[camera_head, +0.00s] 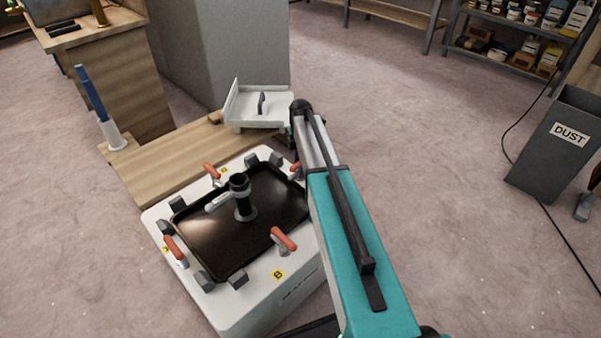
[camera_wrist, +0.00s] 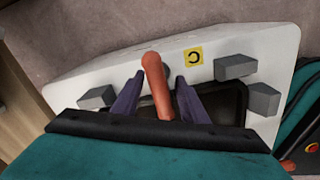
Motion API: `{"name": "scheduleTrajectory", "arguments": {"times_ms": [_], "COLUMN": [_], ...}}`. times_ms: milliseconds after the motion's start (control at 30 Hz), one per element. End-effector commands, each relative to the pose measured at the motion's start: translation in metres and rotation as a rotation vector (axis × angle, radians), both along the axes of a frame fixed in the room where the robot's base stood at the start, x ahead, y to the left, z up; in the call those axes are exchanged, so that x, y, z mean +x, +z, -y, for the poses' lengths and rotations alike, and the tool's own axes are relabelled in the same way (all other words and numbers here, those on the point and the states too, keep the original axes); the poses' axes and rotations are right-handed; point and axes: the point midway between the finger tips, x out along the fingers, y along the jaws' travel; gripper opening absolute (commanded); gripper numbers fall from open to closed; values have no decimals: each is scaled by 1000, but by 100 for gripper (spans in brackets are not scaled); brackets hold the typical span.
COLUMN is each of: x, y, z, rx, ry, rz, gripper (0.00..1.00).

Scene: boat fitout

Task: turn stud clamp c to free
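Stud clamp C has an orange-red handle (camera_wrist: 156,88) and sits beside the yellow C label (camera_wrist: 194,57) in the wrist view. My gripper's two purple fingers (camera_wrist: 157,82) stand on either side of this handle, with a gap visible at the right finger. The gripper looks open around the handle; the lower part of the fingers and the clamp's base are partly hidden. In the head view a red handle (camera_head: 296,171) at the plate's right side, beside my arm, seems to be this clamp. My gripper is hidden there behind my arm.
The white fixture (camera_head: 236,316) carries a dark plate (camera_head: 200,238) with a central post (camera_head: 242,200), grey blocks and other red-handled clamps, one by the B label (camera_head: 279,274). A white tray (camera_head: 260,108) stands behind. A dust bin (camera_head: 555,150) is at right.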

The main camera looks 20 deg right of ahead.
Motion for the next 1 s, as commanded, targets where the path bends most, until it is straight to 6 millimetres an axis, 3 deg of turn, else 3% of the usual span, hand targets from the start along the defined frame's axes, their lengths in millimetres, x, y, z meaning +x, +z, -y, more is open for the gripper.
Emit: {"name": "scheduleTrajectory", "arguments": {"times_ms": [200,533,567,800,1000], "x": [0,0,0,0,0], "y": [-17,-18,-18,-18,-18], "z": [0,0,0,0,-1], "rx": [0,0,0,0,0], "ry": [0,0,0,0,0], "rz": [1,1,1,1,1], "gripper": [40,40,38,0,0]}}
